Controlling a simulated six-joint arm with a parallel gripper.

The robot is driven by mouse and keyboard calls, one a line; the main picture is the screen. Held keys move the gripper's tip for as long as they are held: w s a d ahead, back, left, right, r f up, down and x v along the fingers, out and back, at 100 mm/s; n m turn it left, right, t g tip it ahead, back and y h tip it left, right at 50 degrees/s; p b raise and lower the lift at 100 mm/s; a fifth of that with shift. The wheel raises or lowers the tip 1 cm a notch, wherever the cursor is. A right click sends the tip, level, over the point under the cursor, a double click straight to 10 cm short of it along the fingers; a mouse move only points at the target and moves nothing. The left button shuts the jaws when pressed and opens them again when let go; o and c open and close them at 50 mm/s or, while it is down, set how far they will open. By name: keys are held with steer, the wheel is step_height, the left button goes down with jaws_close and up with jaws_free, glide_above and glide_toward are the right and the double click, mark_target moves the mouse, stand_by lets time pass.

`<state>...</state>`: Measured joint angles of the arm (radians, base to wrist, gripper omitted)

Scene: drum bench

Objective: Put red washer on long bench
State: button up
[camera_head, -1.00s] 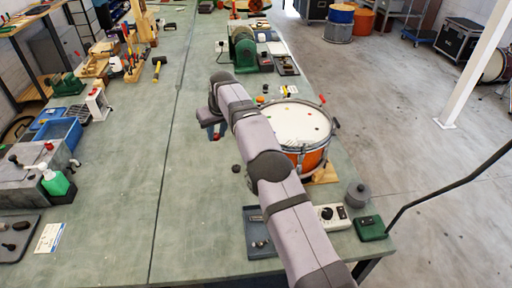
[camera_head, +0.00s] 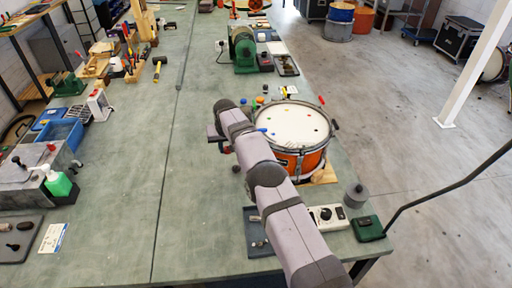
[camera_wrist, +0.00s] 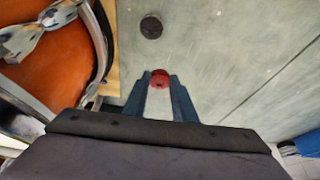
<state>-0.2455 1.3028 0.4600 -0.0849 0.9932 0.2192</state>
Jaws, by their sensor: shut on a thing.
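A red washer (camera_wrist: 160,78) is pinched between the fingertips of my gripper (camera_wrist: 160,84) in the wrist view. The gripper is shut on it, above the green bench top. In the head view my gripper (camera_head: 222,146) is over the long bench (camera_head: 195,215), just left of the orange drum, and the washer cannot be made out there. The bench surface below and to the left is bare.
An orange drum (camera_head: 297,165) stands close to the right of my gripper, with small coloured pieces on its white head. A dark round piece (camera_wrist: 151,27) lies on the bench. A grey tray (camera_head: 257,250) lies nearer the front. The bench's middle is clear.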

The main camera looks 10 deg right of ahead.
mark_target(236, 162)
steer(key=shift+s+d+f+m, duration=0.1)
steer(key=shift+d+f+m, duration=0.25)
steer(key=shift+d, duration=0.35)
steer(key=shift+s+d+f+m, duration=0.1)
steer(key=shift+d+f+m, duration=0.2)
steer(key=shift+d, duration=0.35)
steer(key=shift+f+p, duration=0.7)
steer(key=shift+f, duration=0.75)
steer(key=shift+f+b, duration=0.25)
steer(key=shift+b, duration=0.05)
steer(key=o, duration=1.1)
steer(key=shift+r, duration=0.1)
steer(key=shift+r, duration=0.1)
